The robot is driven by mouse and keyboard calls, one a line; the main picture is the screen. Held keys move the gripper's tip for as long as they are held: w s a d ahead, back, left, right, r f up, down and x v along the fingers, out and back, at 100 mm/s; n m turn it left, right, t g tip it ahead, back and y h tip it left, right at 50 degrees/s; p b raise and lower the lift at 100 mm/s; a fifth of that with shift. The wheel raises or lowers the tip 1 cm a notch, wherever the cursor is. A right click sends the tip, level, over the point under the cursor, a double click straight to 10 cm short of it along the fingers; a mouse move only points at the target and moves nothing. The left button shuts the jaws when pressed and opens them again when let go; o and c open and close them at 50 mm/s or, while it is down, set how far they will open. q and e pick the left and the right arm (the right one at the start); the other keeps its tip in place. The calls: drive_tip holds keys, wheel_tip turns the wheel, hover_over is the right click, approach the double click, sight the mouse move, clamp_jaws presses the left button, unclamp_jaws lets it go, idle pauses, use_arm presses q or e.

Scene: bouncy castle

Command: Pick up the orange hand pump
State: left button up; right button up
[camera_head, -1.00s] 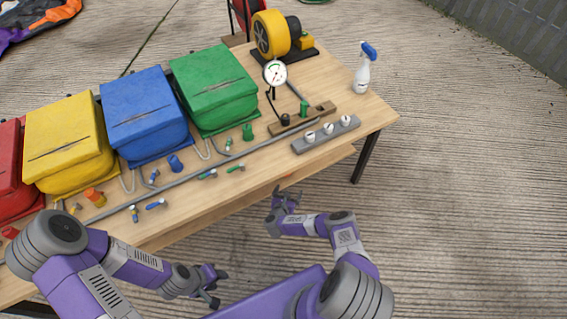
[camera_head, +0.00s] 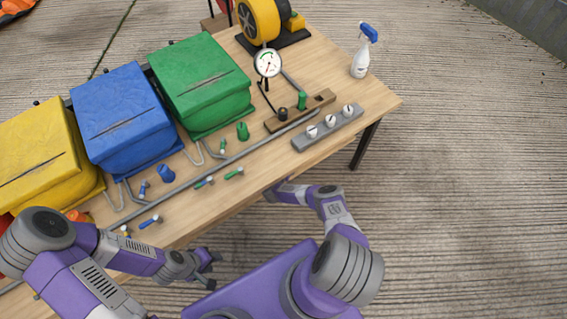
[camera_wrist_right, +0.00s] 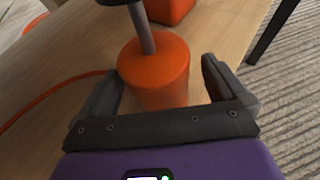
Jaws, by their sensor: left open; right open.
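The orange hand pump (camera_wrist_right: 155,75) shows in the right wrist view as an orange cylinder with a grey rod and a dark handle cut off at the top. It stands on a wooden surface. My right gripper (camera_wrist_right: 160,78) is open, with one finger on each side of the pump's body; whether they touch it I cannot tell. In the head view the right gripper and the pump are hidden beneath the table edge. My left gripper (camera_head: 208,269) is open and empty, in front of the table.
An orange hose (camera_wrist_right: 50,97) runs left from the pump, and a red-orange object (camera_wrist_right: 168,10) stands behind it. The workbench (camera_head: 365,100) holds green (camera_head: 200,80), blue (camera_head: 125,115) and yellow boxes (camera_head: 40,155), a gauge (camera_head: 268,63) and a spray bottle (camera_head: 361,55). Floor at right is clear.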

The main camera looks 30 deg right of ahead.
drive_tip(key=shift+w+d+f, duration=0.25)
drive_tip(key=shift+w+d, duration=0.2)
drive_tip(key=shift+w, duration=0.1)
drive_tip(key=c, duration=1.3)
drive_tip(key=shift+c, duration=0.4)
drive_tip(key=shift+r, duration=0.15)
